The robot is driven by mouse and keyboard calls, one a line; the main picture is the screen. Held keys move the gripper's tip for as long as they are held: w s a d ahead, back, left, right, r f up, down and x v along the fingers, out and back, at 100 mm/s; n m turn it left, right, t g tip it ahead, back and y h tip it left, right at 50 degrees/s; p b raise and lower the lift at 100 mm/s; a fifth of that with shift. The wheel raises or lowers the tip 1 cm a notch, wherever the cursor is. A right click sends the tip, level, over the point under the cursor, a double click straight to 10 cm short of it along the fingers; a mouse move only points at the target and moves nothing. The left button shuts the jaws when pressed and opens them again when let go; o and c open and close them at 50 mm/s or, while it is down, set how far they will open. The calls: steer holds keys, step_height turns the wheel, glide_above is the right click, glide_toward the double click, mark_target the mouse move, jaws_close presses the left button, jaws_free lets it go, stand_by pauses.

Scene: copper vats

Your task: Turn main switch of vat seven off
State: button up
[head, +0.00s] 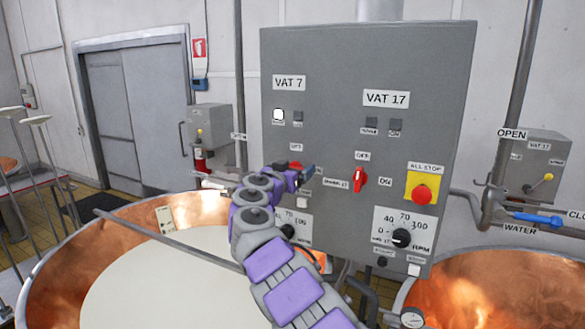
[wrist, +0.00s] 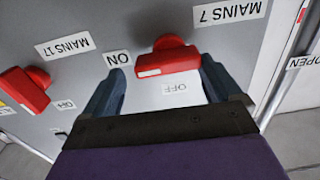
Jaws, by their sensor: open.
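The red main switch of vat seven shows in the wrist view (wrist: 168,60), beside an upside-down "MAINS 7" label (wrist: 228,13). Its handle lies across the picture, its white-marked end toward the "ON" label (wrist: 118,58); the "OFF" label (wrist: 175,88) is below it. My gripper (wrist: 163,66) is open, one finger on each side of the handle; I cannot tell whether they touch it. In the head view my gripper (head: 302,175) is at the panel under "VAT 7" (head: 289,83), and the switch (head: 294,165) is mostly hidden behind it.
A second red switch, "MAINS 17" (wrist: 25,92), is to the left in the wrist view and right of my gripper in the head view (head: 359,179). A red all-stop button (head: 421,194) and rpm dial (head: 402,238) are farther right. Copper vats (head: 75,270) stand in front.

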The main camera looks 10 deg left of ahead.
steer(key=shift+w+d+f, duration=0.2)
steer(key=shift+d, duration=0.25)
steer(key=shift+w+a, duration=0.1)
steer(key=shift+a, duration=0.2)
steer(key=shift+w+a+f, duration=0.2)
steer(key=shift+w+f, duration=0.3)
steer(key=shift+w, duration=0.25)
steer(key=shift+a, duration=0.1)
steer(key=shift+r, duration=0.1)
steer(key=shift+c, duration=0.8)
steer(key=shift+a, duration=0.1)
steer(key=c, duration=0.9)
